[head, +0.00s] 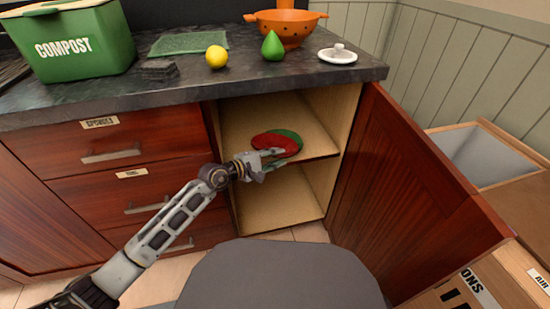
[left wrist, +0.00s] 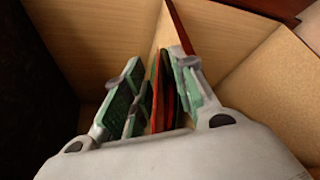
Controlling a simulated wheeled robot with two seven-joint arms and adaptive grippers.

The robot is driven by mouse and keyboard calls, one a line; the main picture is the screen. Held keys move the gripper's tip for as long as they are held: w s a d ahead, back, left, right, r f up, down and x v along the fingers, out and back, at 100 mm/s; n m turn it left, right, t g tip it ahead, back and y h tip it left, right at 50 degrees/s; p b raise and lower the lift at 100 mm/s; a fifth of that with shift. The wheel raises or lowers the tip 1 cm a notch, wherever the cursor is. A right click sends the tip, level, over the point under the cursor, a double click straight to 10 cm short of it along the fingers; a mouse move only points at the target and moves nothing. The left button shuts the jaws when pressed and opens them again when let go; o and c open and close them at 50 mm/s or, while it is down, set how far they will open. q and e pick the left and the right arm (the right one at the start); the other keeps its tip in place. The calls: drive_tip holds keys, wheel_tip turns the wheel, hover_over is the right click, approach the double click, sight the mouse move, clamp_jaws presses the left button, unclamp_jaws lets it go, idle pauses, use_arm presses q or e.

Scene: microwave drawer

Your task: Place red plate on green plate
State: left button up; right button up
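The red plate (head: 267,142) is on the middle shelf of the open cabinet in the head view. It overlaps the green plate (head: 296,137), whose edge shows behind it and to the right. My left gripper (head: 273,159) is at the front edge of the plates. In the left wrist view, the red plate (left wrist: 155,85) and green plate (left wrist: 169,92) appear edge-on, close together, between the fingers of my left gripper (left wrist: 160,95). The fingers are apart, with a gap beside the red plate. Whether the red plate rests fully on the green one is unclear. My right gripper is out of view.
The shelf (head: 238,140) sits between the cabinet's side walls. The open door (head: 405,190) stands to the right. Closed drawers (head: 125,150) are on the left. The counter (head: 120,93) above holds a compost bin (head: 75,45), lemon (head: 216,57), pear (head: 272,46) and orange colander (head: 288,28).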

use_arm(q)
drive_tip(key=shift+r, duration=0.15)
drive_tip(key=p+v, duration=0.2)
drive_tip(key=v, duration=1)
drive_tip(key=shift+p, duration=0.35)
drive_tip(key=shift+r, duration=0.1)
idle(0.7)
